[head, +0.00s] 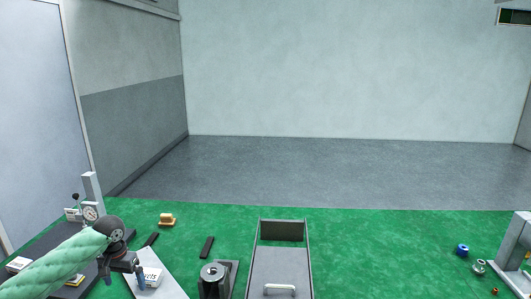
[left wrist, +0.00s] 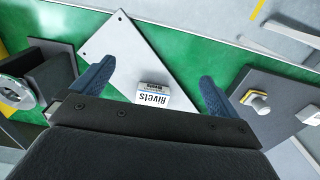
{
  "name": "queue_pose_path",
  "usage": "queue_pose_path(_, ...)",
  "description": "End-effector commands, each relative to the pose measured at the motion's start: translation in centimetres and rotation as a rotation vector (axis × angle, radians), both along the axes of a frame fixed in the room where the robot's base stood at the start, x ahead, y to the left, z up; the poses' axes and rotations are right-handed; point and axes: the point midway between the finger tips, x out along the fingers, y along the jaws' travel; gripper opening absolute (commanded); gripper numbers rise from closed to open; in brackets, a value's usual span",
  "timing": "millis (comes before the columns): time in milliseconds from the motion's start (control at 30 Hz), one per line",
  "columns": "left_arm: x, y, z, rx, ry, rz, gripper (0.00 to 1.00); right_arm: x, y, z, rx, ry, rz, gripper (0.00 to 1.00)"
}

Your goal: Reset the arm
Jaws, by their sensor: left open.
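My left arm, in a green sleeve, comes in from the lower left in the head view. Its gripper (head: 124,274) hangs over the left part of the green table. In the left wrist view the two blue fingers of the left gripper (left wrist: 155,88) are spread wide with nothing held between them. A small white box marked "Rivets" (left wrist: 153,95) appears between the fingers in that view, on a pale grey plate (left wrist: 122,45). The box (head: 151,276) is just right of the gripper in the head view. My right gripper is not in view.
A dial gauge stand (head: 90,212) is at the left. A yellow-brown block (head: 167,220) and a dark bar (head: 206,247) lie behind. A grey cylindrical part (head: 213,280) and an open-topped grey bin (head: 281,262) stand at front centre. Small parts, including a blue one (head: 462,250), lie right.

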Motion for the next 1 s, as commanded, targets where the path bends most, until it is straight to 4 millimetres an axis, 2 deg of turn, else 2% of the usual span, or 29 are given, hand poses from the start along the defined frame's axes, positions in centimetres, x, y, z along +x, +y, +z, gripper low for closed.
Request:
queue_pose_path(67, -0.1, -0.2, -0.2, -0.001, 0.0, -0.003, 0.99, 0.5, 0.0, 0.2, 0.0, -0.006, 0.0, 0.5)
queue_pose_path(267, -0.8, -2.1, -1.7, -0.006, -0.009, -0.037, 0.99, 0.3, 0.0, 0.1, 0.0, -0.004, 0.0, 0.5)
queue_pose_path(567, -2.7, -5.9, -4.8, -0.019, -0.028, -0.102, 0.99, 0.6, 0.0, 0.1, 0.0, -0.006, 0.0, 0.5)
queue_pose_path(767, -5.1, -9.9, -7.6, -0.039, -0.051, -0.164, 0.99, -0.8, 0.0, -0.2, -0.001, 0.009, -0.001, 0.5)
queue_pose_path(1000, -10.0, -16.1, -11.6, -0.077, -0.108, -0.245, 0.99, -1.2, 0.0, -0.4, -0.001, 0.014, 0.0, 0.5)
